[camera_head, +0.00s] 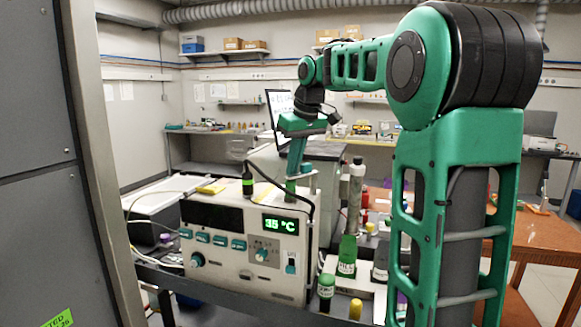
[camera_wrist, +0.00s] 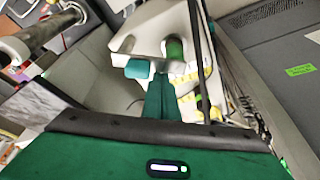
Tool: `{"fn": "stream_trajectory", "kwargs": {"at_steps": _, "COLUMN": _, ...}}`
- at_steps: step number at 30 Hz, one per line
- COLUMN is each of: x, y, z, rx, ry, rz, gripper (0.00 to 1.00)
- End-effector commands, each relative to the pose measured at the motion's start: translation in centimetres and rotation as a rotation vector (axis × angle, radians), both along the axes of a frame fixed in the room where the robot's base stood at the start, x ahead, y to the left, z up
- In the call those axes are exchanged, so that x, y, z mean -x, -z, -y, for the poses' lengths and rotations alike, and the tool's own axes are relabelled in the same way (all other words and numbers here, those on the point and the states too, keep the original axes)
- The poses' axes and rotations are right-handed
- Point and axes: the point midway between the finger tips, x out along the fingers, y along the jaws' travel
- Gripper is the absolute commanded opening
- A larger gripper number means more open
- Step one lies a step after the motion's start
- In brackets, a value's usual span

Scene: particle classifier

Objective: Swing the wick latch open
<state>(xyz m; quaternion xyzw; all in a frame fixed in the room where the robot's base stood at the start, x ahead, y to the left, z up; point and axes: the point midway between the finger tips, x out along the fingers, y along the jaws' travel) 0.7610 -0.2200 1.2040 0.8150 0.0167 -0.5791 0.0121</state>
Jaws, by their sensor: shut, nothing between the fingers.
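The particle classifier (camera_head: 240,262) is a light-grey box with a green display reading 35 °C. On its top stand a dark cylinder with a green band (camera_head: 248,180) and a green cylinder (camera_head: 291,188) beside a white bracket. In the wrist view the white bracket (camera_wrist: 146,28) carries a teal block (camera_wrist: 138,69), which may be the wick latch, and the green cylinder (camera_wrist: 174,50). I cannot tell for sure which part is the latch. My gripper (camera_head: 294,172) points down over the green cylinder, shut and empty. In the wrist view its fingers (camera_wrist: 161,84) end close beside the teal block; contact is unclear.
A dark hose (camera_head: 309,205) loops near my fingers. Small bottles (camera_head: 326,287) stand in front. A grey cabinet (camera_head: 30,165) fills the left edge.

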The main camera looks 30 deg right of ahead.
Motion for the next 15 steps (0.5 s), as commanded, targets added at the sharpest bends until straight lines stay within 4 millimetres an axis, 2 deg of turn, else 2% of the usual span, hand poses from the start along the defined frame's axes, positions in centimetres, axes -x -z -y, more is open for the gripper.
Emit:
{"fn": "stream_trajectory", "kwargs": {"at_steps": 10, "x": 0.27, "y": -0.01, "z": -0.07, "rx": 0.000, "ry": 0.000, "rz": 0.000, "gripper": 0.00}}
{"fn": "stream_trajectory", "kwargs": {"at_steps": 15, "x": -0.52, "y": 0.06, "z": -0.22, "rx": 0.000, "ry": -0.002, "rz": -0.001, "gripper": 0.00}}
